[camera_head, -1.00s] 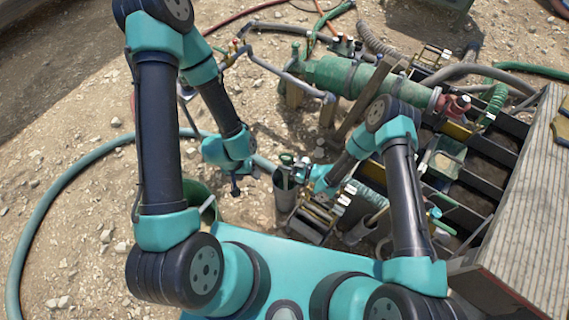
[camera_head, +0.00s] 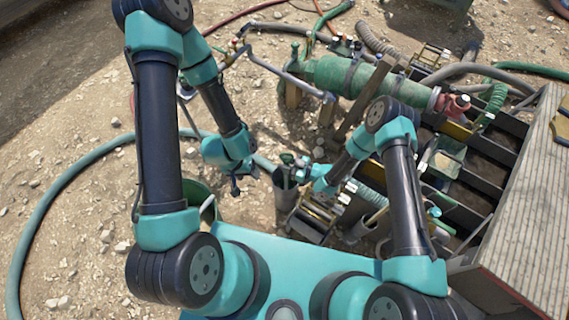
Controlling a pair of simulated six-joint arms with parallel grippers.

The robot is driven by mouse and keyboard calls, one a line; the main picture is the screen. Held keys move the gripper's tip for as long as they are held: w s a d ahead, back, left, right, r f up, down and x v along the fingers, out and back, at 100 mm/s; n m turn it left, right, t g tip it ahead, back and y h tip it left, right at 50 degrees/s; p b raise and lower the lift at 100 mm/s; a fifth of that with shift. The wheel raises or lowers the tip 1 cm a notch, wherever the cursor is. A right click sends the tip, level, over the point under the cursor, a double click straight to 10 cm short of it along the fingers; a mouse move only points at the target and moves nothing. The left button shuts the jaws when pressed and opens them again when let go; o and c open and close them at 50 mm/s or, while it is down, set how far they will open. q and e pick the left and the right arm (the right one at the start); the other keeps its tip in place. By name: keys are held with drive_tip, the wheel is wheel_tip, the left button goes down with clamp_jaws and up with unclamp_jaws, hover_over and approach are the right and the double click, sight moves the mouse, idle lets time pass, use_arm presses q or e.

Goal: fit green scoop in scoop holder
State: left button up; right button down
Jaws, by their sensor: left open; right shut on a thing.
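The green scoop (camera_head: 287,159) is upright near the middle of the camera_head view, its lower part down in the mouth of a grey cylinder that looks like the scoop holder (camera_head: 285,206). My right gripper (camera_head: 299,170) is shut on the green scoop, just above and to the right of the holder's rim. How deep the scoop sits, and whether it touches the holder's wall, I cannot tell. My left gripper (camera_head: 240,185) is open and empty, pointing down to the left of the holder.
A rack of small tools (camera_head: 318,217) stands just right of the holder. A large green cylinder (camera_head: 350,77) lies behind, with pipes and hoses around it. A dark-barred trough (camera_head: 480,155) and a wooden board (camera_head: 530,210) fill the right. Stony ground at left is open, crossed by a teal hose (camera_head: 62,185).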

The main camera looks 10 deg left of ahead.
drive_tip(key=shift+s+f, duration=0.35)
drive_tip(key=shift+f, duration=0.15)
drive_tip(key=c, duration=0.8)
unclamp_jaws()
drive_tip(key=shift+d, duration=0.15)
drive_tip(key=d+r, duration=0.1)
drive_tip(key=d, duration=1.1)
drive_tip(key=shift+s+a, duration=0.15)
drive_tip(key=shift+s, duration=0.15)
